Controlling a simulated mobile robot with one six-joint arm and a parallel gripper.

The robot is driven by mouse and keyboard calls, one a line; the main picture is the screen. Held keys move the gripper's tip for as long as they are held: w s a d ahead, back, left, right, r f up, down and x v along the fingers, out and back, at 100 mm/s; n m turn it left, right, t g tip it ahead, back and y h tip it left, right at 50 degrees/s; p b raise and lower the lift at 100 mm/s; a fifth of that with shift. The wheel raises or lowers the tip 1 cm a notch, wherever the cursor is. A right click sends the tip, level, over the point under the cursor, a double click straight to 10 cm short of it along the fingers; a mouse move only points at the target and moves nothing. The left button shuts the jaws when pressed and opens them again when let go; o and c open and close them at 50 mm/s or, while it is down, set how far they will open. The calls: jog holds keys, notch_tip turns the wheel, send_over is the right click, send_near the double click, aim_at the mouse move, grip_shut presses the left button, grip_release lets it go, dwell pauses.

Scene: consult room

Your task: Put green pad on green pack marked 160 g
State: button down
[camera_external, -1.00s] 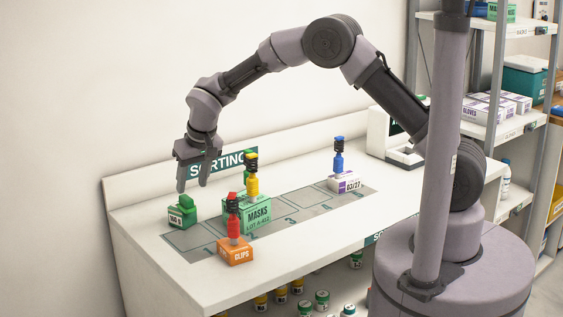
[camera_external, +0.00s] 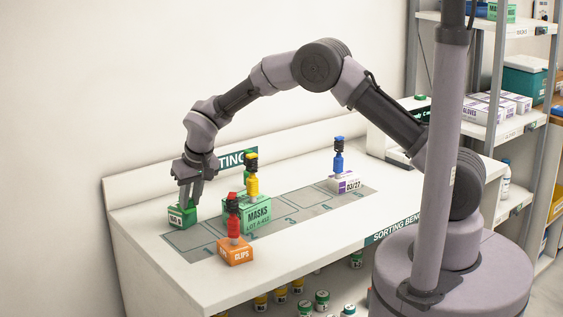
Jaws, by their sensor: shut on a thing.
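A small dark green block with a raised green top (camera_external: 178,215) stands at the left end of the bench; I take it for the green pad. Its white label is too small to read surely. My gripper (camera_external: 188,199) points down over it, with its fingers shut on the raised top. The block appears to rest on the bench. A larger light green pack (camera_external: 261,215) reads MASKS and a lot number, and stands to the right on the grey marked strip. I cannot make out 160 g on any pack.
A yellow-capped bottle (camera_external: 252,187) stands at the MASKS pack. A red bottle (camera_external: 233,222) stands on an orange CLIPS box (camera_external: 236,253) in front. A blue bottle (camera_external: 339,160) stands on a white box (camera_external: 344,182) farther right. Bare strip (camera_external: 300,208) lies between.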

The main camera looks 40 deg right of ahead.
aim_at(191, 208)
jog(key=shift+r, duration=0.1)
notch_tip(191, 208, up, 11)
jog(key=w+p, duration=0.2)
jog(key=p, duration=0.3)
jog(key=f+b, duration=0.1)
jog(key=f, duration=0.2)
jog(key=f+b, duration=0.1)
jog(key=f, duration=0.3)
jog(key=w+f+b, duration=0.1)
jog(key=f, duration=0.3)
jog(key=shift+f, duration=0.2)
jog(key=c, duration=1.3)
grip_release()
jog(key=shift+o, duration=0.2)
jog(key=shift+r, duration=0.1)
